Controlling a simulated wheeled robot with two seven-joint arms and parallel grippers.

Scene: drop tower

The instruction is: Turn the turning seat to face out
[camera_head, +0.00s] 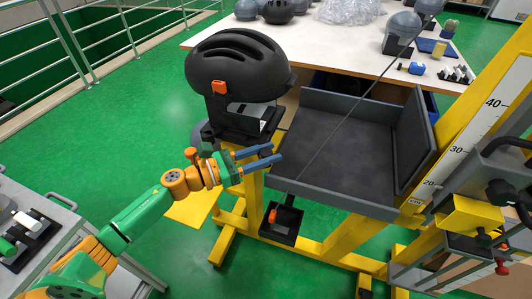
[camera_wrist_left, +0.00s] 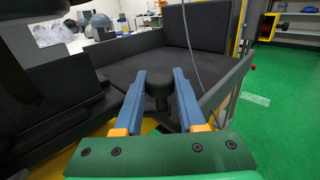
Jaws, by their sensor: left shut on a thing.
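A black helmet (camera_head: 238,62) with an orange buckle sits over a dark seat (camera_head: 262,122) at the left of the grey tray. I take this seat to be the turning seat. Its facing is hard to tell under the helmet. My left gripper (camera_head: 268,158) is just below and in front of the seat, beside the tray's near left corner. In the left wrist view its blue fingers (camera_wrist_left: 159,92) are shut on a black knob (camera_wrist_left: 158,86). Whether the knob belongs to the seat is not clear. My right gripper is not in view.
The grey walled tray (camera_head: 345,150) stands right of the seat on a yellow frame (camera_head: 300,247). A thin cable crosses it. A ruled mast (camera_head: 480,120) rises at the right. A table (camera_head: 330,45) with several helmets stands behind. Green floor (camera_head: 120,130) is free at the left.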

